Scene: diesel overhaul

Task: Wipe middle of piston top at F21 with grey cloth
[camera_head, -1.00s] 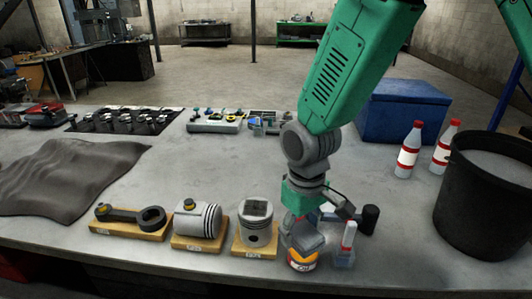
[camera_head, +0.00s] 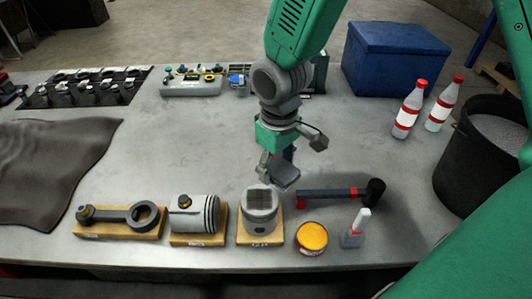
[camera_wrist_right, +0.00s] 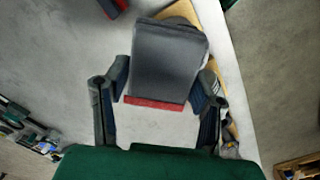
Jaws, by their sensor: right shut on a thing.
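The upright piston (camera_head: 259,212) stands on a wooden block with a white label, which is too small to read surely. Its top faces up, with a dark square patch in the middle. My right gripper (camera_head: 281,170) is shut on the folded grey cloth (camera_head: 286,176), just behind and above the piston's right rim. In the right wrist view the grey cloth (camera_wrist_right: 168,62) with a red edge hangs between the fingers (camera_wrist_right: 163,85) and hides most of what lies beyond it. My left gripper is not in view.
A piston on its side (camera_head: 194,214) and a connecting rod (camera_head: 122,214) lie to the left. An orange-topped tin (camera_head: 311,237), a small bottle (camera_head: 355,230) and a hammer (camera_head: 335,193) are close on the right. A dark sheet (camera_head: 45,165) covers the left bench.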

